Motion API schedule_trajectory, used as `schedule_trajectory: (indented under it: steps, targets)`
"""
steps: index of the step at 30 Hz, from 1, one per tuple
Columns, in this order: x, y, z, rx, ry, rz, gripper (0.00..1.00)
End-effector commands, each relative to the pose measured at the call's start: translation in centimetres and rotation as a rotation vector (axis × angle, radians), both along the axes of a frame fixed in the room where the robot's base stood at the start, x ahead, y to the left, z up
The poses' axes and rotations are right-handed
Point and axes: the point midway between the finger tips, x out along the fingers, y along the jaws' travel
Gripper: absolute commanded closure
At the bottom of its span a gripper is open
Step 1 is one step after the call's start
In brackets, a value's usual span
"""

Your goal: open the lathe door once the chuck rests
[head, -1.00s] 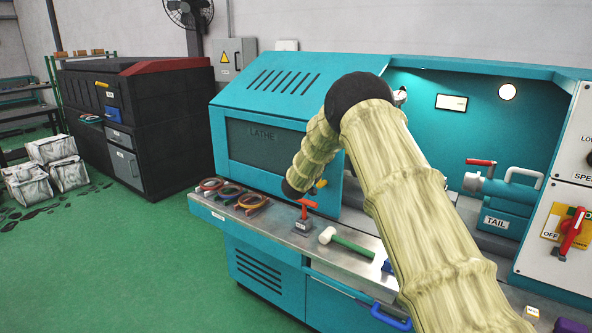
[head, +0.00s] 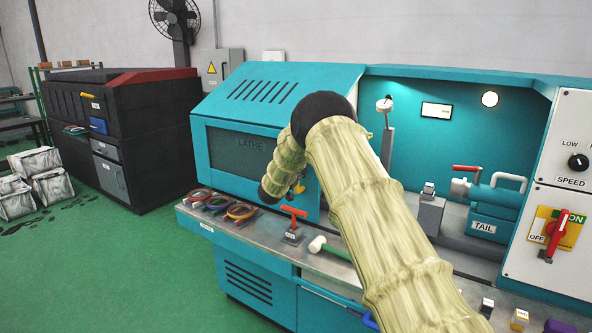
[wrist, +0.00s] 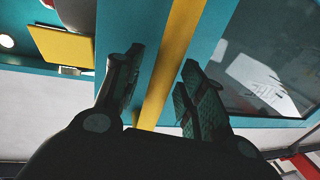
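The teal lathe door (head: 300,165) with its dark window (head: 240,152) covers the left half of the lathe; the right half is open to view. Its yellow handle (head: 298,188) shows beside the end of my arm. In the wrist view the yellow handle bar (wrist: 160,85) runs between the two fingers of my gripper (wrist: 158,85). The fingers are apart, with a gap on the left of the bar; whether the right finger touches is unclear. The chuck is not visible, so I cannot tell whether it turns. The red switch lever (head: 555,238) points up beside the green ON mark.
The tailstock (head: 490,205) stands in the open bay. The front ledge holds coiled cables (head: 240,211), a red-handled tool (head: 292,220) and a green-handled mallet (head: 325,247). A black cabinet (head: 125,150) and pale bags (head: 45,180) stand left. Green floor there is open.

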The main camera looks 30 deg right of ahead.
Motion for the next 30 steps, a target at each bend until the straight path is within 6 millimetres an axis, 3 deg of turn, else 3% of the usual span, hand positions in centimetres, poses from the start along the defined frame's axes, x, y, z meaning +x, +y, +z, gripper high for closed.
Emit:
schedule_trajectory:
  steps: [11,30]
  targets:
    - [-0.3,0.8,0.1,0.000,0.000,0.002,0.59]
    - [-6.0,8.9,0.0,0.001,0.000,0.002,0.59]
